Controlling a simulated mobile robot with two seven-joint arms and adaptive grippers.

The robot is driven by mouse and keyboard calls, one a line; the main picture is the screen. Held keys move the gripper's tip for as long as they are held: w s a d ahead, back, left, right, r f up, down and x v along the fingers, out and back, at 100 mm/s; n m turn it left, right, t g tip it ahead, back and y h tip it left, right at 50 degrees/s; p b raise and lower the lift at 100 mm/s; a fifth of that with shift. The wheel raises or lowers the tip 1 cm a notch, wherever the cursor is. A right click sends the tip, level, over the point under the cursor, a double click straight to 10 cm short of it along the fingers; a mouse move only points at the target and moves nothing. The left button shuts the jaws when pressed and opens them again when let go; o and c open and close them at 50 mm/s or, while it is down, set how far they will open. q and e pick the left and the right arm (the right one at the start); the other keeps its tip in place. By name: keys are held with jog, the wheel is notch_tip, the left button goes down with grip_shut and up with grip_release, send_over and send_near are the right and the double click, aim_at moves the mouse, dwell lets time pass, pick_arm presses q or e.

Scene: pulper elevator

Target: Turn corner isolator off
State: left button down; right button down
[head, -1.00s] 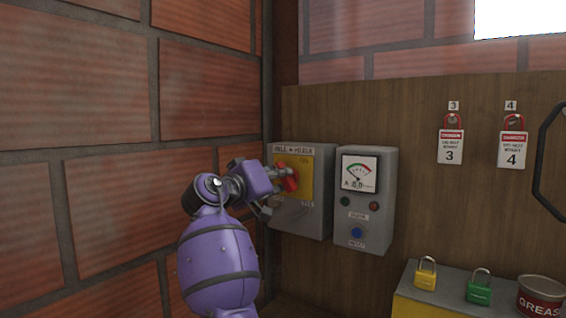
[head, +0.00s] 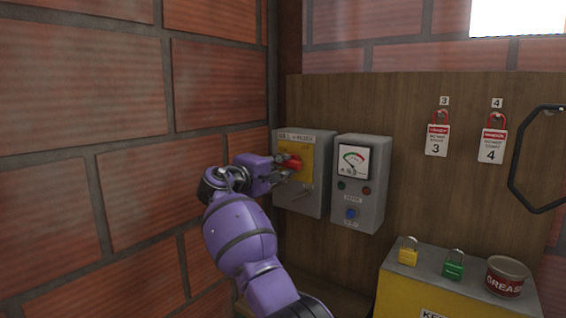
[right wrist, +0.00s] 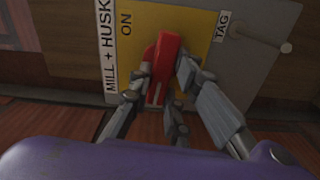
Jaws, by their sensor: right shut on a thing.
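The corner isolator is a grey box (head: 312,200) with a yellow plate, mounted where the brick wall meets the wooden board. In the right wrist view its plate (right wrist: 203,25) reads ON, beside a MILL + HUSK label. Its red handle (head: 292,163) lies crosswise to the label's upright direction; it also shows in the right wrist view (right wrist: 164,62). My right gripper (head: 285,169) is shut on the handle, with fingers (right wrist: 168,85) on both sides. The fingers hide part of the plate's lower area. My left gripper is not in view.
A grey meter box (head: 372,207) with a dial and blue button stands close right of the isolator. Red padlocks with tags 3 (head: 438,139) and 4 (head: 493,145) hang on the board. Yellow and green padlocks and a grease tin (head: 506,277) sit on a yellow box (head: 402,292).

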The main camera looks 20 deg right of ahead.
jog(key=shift+r+n, duration=0.1)
jog(key=shift+n, duration=0.4)
jog(key=c, duration=1.6)
grip_release()
jog(key=shift+a, duration=0.1)
jog(key=shift+c, duration=0.2)
jog(key=v, duration=1.2)
jog(key=shift+f, duration=0.2)
